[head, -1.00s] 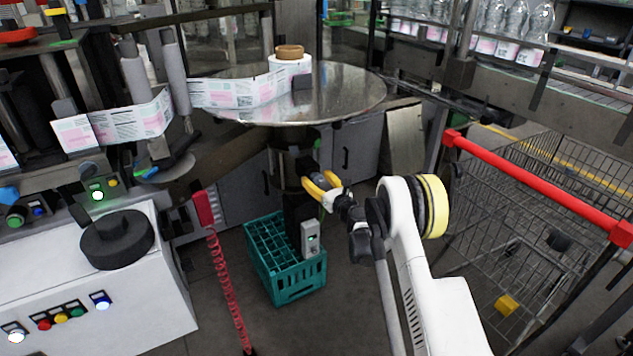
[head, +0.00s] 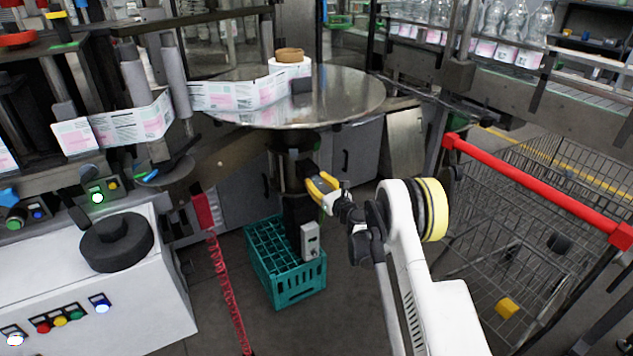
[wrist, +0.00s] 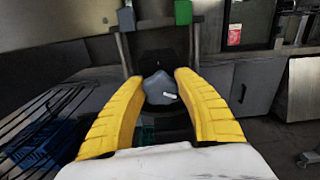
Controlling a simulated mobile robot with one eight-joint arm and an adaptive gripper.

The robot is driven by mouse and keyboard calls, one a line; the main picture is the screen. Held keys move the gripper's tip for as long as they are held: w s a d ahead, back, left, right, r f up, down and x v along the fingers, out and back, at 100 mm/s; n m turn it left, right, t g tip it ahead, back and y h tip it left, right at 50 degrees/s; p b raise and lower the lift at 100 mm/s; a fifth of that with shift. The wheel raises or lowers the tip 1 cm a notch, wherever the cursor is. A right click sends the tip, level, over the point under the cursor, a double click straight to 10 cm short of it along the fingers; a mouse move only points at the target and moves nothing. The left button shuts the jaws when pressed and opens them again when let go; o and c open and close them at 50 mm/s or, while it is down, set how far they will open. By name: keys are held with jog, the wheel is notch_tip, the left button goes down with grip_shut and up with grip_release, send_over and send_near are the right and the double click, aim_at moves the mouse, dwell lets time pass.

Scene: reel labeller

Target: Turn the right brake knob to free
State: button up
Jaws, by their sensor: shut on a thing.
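The brake knob (wrist: 158,88) is a blue-grey lobed knob with a short white mark, seen in the wrist view between my yellow fingers. The mark lies towards the knob's right side. My gripper (wrist: 160,80) is shut on the knob, one finger at each side. A grey square (wrist: 126,19) stands above left of the knob and a green square (wrist: 183,12) above right. In the head view my gripper (head: 321,186) is at the dark column (head: 291,165) under the round reel table (head: 345,95). There the fingers hide the knob.
A teal crate (head: 300,291) stands on the floor below my gripper. A red coiled cord (head: 224,280) hangs to the left. A red rail (head: 540,190) and wire carts (head: 490,260) are at the right. A white control box (head: 130,310) is at the lower left.

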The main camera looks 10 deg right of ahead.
jog(key=n, duration=0.6)
jog(key=shift+a, duration=0.15)
jog(key=n, duration=0.5)
jog(key=shift+f, duration=0.1)
jog(key=n, duration=0.6)
jog(key=shift+a+f+n, duration=0.1)
jog(key=shift+n, duration=0.2)
jog(key=n, duration=0.5)
jog(key=shift+f, duration=0.1)
jog(key=shift+n, duration=0.3)
jog(key=o, duration=1.2)
jog(key=shift+c, duration=0.2)
